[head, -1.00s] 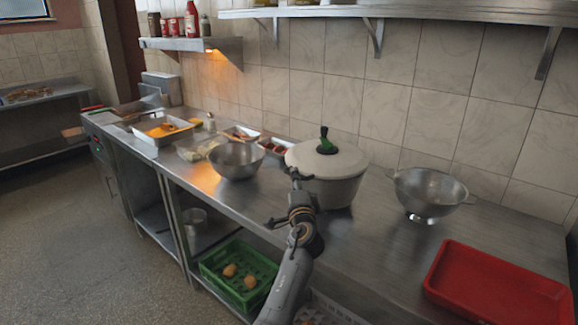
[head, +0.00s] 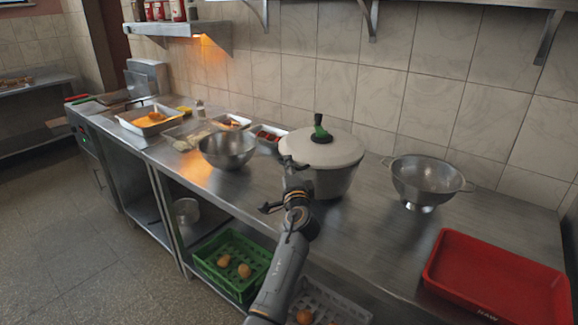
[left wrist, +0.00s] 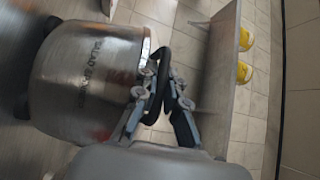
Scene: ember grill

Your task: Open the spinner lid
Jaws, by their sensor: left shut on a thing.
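The spinner (head: 338,184) is a large metal pot on the steel counter. Its pale lid (head: 348,149) with a green and black knob (head: 320,131) sits on top and looks closed. My left gripper (head: 295,170) is at the spinner's front left side, just below the lid rim. In the left wrist view the spinner's body (left wrist: 85,80) fills the left, with lettering on it. There my left gripper (left wrist: 160,88) is shut on a black handle-like part (left wrist: 156,98) beside the rim. My right gripper is not in view.
A steel bowl (head: 228,149) stands left of the spinner and a colander (head: 425,180) right of it. A red tray (head: 495,280) lies at the counter's right. Food trays stand further left. A green crate (head: 235,262) is on the shelf below.

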